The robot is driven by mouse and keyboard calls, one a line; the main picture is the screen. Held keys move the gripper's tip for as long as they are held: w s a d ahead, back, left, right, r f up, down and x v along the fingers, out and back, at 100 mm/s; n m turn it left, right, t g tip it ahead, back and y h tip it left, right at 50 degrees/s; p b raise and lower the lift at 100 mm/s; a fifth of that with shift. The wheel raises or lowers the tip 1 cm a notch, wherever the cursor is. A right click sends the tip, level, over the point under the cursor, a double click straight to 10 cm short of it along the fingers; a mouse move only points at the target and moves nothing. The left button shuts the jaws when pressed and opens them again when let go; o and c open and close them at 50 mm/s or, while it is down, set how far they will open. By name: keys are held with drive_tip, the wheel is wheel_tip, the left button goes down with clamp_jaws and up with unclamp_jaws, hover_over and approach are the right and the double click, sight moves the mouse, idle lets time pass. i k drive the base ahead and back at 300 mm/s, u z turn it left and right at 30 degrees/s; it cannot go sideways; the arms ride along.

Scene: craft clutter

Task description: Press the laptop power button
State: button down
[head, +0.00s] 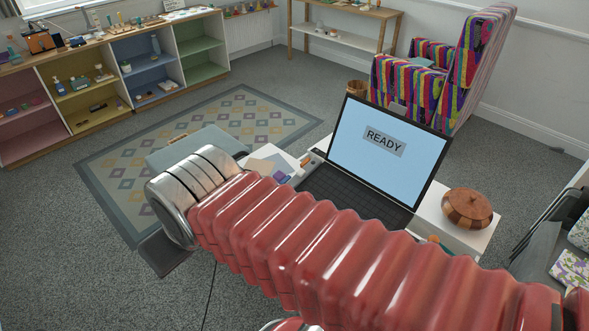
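The laptop (385,140) stands open on a white table (462,236), right of centre. Its lit pale blue screen reads READY in a grey box. The dark keyboard (352,194) shows only in part, because my red ribbed arm crosses in front of its near side. I cannot make out the power button. My arm runs from the lower right to a metal joint at the left. My gripper does not show clearly beyond that joint, so its place relative to the laptop cannot be told.
A round wooden lidded box (467,207) sits right of the laptop. Small items, one purple (282,177), lie to its left. A grey-green case (196,143) is behind my arm's end. A striped armchair (445,68) stands behind, open shelves (100,85) at back left. A patterned rug (240,112) lies between.

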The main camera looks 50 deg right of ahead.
sight(300, 173)
drive_tip(key=i, duration=0.95)
drive_tip(key=z, duration=0.05)
